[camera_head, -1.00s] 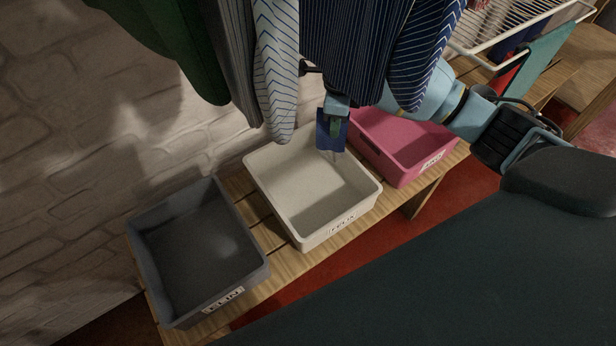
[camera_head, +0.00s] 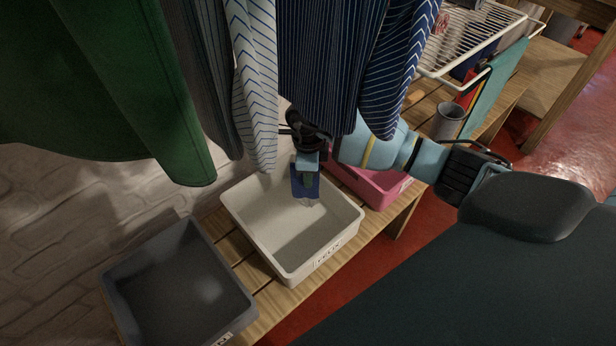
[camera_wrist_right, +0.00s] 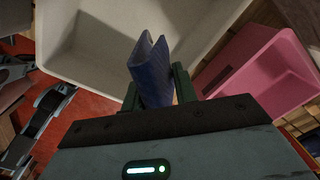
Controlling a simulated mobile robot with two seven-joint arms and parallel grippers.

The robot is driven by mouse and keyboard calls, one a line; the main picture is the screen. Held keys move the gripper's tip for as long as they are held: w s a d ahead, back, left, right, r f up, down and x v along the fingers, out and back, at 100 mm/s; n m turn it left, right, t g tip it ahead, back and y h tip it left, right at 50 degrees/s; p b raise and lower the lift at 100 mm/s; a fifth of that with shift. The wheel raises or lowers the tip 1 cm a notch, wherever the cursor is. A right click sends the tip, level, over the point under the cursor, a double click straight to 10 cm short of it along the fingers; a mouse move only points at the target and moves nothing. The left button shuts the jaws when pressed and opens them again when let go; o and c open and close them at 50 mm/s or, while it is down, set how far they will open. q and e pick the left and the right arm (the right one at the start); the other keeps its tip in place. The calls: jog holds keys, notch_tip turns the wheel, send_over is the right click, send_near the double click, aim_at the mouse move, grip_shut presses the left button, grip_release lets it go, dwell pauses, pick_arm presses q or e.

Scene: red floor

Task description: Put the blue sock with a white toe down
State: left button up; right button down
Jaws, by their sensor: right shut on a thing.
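My right gripper (camera_head: 307,172) is shut on the blue sock (camera_head: 304,184), which hangs down with its pale toe at the lower end. The sock is over the back right part of the white bin (camera_head: 240,236), which looks empty. In the right wrist view the blue sock (camera_wrist_right: 151,75) stands between the fingers of my right gripper (camera_wrist_right: 158,90), with the white bin (camera_wrist_right: 85,62) beyond it. My left gripper is not in view.
A grey bin (camera_head: 127,305) stands left of the white one and a pink bin (camera_head: 378,190) right, all on a slatted wooden bench (camera_head: 275,302). Striped clothes (camera_head: 325,75) and a green garment (camera_head: 130,90) hang close above. A wire drying rack (camera_head: 470,45) stands at the back right.

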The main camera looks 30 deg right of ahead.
notch_tip(320, 180, down, 2)
jog(key=shift+f, duration=0.15)
jog(key=shift+f+b, duration=0.3)
jog(key=shift+f, duration=0.3)
jog(key=c, duration=1.1)
grip_release()
